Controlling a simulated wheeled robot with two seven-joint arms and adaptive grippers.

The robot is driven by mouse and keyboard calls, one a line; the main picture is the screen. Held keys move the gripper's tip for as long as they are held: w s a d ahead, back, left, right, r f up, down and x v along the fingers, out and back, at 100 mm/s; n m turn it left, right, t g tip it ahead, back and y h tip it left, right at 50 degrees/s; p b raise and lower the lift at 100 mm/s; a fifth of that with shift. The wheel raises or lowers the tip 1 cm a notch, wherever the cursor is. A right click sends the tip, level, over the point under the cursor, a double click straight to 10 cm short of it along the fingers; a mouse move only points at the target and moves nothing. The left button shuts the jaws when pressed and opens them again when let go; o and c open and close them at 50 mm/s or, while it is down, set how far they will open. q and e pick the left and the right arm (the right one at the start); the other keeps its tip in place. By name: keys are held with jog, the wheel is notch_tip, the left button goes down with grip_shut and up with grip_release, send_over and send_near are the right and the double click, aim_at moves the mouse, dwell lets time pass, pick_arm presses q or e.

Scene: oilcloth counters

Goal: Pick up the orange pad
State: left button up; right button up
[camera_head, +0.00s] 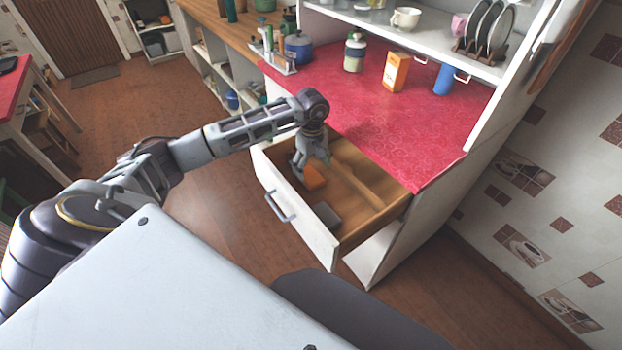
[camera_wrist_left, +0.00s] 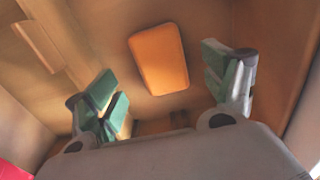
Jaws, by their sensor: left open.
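The orange pad (camera_head: 315,178) lies on the wooden floor of the open drawer (camera_head: 374,211), partly hidden by my gripper in the head view. In the left wrist view the pad (camera_wrist_left: 158,60) shows whole, a rounded rectangle ahead of the fingertips and between their lines. My left gripper (camera_head: 310,168) reaches down into the drawer, just above or beside the pad. In the left wrist view the green-tipped fingers (camera_wrist_left: 166,88) are spread wide with nothing between them. I cannot tell the exact height over the pad. My right gripper is not in view.
A grey block (camera_head: 327,214) lies in the same drawer, near its front. A wooden divider (camera_head: 367,182) runs along the drawer. The white drawer front (camera_head: 290,215) and the red countertop (camera_head: 400,120) edge bound the opening. An orange carton (camera_head: 396,72) stands on the counter.

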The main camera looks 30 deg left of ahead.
aim_at(311, 175)
pick_arm(q)
jog(key=shift+a+f, duration=0.2)
jog(key=shift+f, duration=2.4)
jog(key=c, duration=0.9)
